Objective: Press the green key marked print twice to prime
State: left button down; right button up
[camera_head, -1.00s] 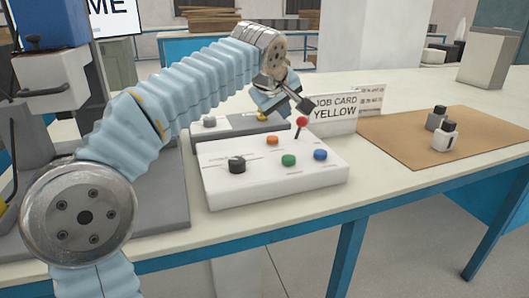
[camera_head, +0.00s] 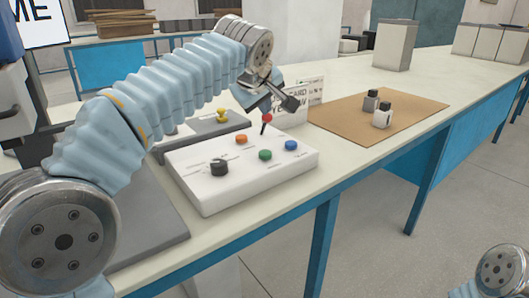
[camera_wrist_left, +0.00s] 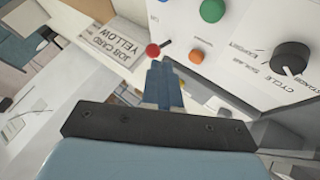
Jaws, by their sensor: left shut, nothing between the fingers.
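The white control box (camera_head: 215,192) stands on the bench, with a round green key (camera_head: 265,155) on its top between an orange key (camera_head: 241,139) and a blue key (camera_head: 291,145). Its labels are too small to read in the head view. The green key also shows at the top of the left wrist view (camera_wrist_left: 212,10). My left gripper (camera_head: 291,103) is shut and empty, above the box's far side near the red-tipped lever (camera_head: 266,118) and apart from the green key. The fingers (camera_wrist_left: 163,78) point toward the box in the wrist view. My right gripper is out of view.
A black knob (camera_head: 219,167) sits on the box's left. A job card sign reading YELLOW (camera_wrist_left: 115,42) stands behind, partly covered by my gripper. A grey unit with a yellow knob (camera_head: 222,116) is behind the box. Two small bottles stand on a brown mat (camera_head: 345,120).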

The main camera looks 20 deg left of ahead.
aim_at(264, 154)
pick_arm(q)
notch_tip(264, 154, down, 4)
jog(key=shift+r, duration=0.15)
notch_tip(264, 154, down, 4)
jog(key=b, duration=0.3)
jog(key=shift+r, duration=0.2)
jog(key=shift+f+b, duration=0.45)
jog(key=shift+b, duration=0.2)
dwell(1.0)
jog(key=shift+f+b, duration=0.4)
jog(key=shift+b, duration=0.05)
jog(key=shift+f+b, duration=0.55)
jog(key=shift+b, duration=0.05)
dwell(0.6)
jog(key=shift+r, duration=0.1)
jog(key=shift+r+p, duration=0.75)
jog(key=shift+r, duration=0.1)
jog(key=shift+r, duration=0.1)
